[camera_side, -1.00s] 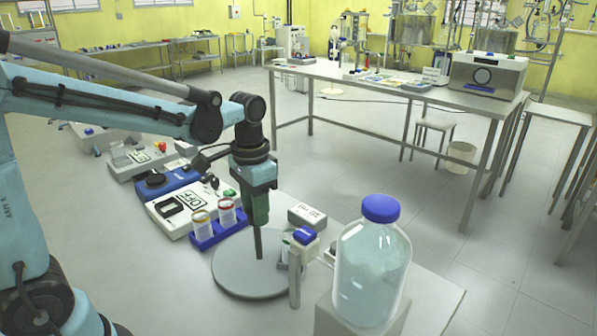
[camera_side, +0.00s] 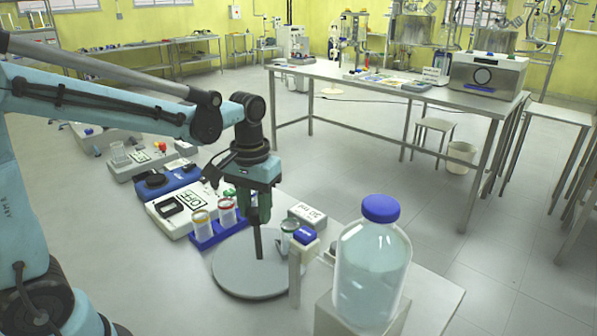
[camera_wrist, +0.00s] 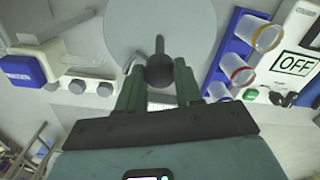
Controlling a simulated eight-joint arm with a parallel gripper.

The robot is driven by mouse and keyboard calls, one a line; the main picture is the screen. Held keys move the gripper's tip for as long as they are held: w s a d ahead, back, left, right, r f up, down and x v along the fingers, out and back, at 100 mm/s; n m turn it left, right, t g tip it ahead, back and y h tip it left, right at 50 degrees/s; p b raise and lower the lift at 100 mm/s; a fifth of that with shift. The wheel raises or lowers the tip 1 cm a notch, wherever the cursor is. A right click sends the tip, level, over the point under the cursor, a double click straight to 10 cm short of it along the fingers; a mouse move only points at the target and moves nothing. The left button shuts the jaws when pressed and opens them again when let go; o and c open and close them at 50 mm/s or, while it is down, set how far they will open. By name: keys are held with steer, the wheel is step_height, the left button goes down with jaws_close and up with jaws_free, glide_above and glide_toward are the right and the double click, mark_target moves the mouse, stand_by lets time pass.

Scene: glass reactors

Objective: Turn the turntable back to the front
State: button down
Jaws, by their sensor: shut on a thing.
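The turntable is a round, flat grey disc (camera_side: 240,278) low in front of my arm; its edge also shows at the top of the wrist view (camera_wrist: 190,30). A dark upright post (camera_side: 258,244) stands on it. In the wrist view the post ends in a round dark knob (camera_wrist: 158,70). My gripper (camera_side: 258,218) is above the disc, pointing down, with its green fingers on either side of the knob and shut on it. The wrist view shows the fingers (camera_wrist: 158,82) too. No clear front mark is visible on the disc.
A large blue-capped bottle (camera_side: 372,262) stands at front right. An OFF-labelled device (camera_side: 172,222) is behind left.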

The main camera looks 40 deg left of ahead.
steer(key=shift+n, duration=2.7)
steer(key=c, duration=0.7)
jaws_free()
steer(key=shift+c, duration=0.2)
steer(key=shift+r, duration=0.15)
step_height(320, 180, up, 12)
